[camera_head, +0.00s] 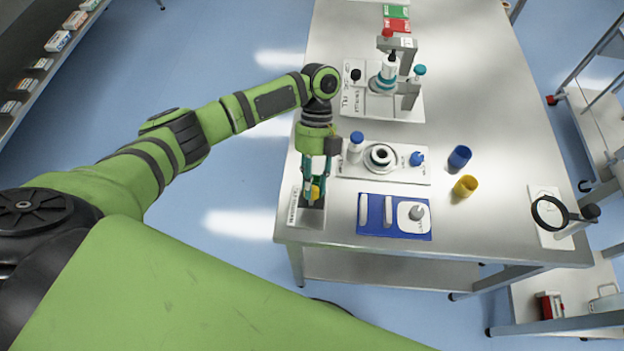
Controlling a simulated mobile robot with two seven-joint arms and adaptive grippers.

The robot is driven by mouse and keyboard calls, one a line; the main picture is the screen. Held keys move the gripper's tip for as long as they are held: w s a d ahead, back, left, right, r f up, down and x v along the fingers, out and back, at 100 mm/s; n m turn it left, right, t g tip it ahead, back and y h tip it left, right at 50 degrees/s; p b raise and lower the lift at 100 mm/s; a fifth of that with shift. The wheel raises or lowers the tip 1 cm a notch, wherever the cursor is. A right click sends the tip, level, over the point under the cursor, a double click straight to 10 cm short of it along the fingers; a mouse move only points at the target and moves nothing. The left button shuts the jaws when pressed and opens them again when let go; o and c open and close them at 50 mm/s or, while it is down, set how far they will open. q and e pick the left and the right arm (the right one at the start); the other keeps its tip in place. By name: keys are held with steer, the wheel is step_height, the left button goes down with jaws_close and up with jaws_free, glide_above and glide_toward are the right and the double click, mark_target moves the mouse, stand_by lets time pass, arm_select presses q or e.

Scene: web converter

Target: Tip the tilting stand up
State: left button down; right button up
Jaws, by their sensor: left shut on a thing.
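My left gripper (314,192) points down at the table's front left corner, well in front of that plate. It is shut on a small yellow thing (316,191), partly hidden by the fingers, over a small white labelled plate (309,218). My right gripper is out of view.
Right of my left gripper are a blue tray (376,230) and a white plate with a round ring fixture (381,157). Blue (459,157) and yellow (465,186) cups stand further right. A magnifier (550,213) is at the right edge. The table's middle right is clear.

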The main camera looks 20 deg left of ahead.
arm_select(q)
steer(key=shift+d+r, duration=0.15)
steer(key=c, duration=1.2)
jaws_free()
steer(key=v, duration=1.2)
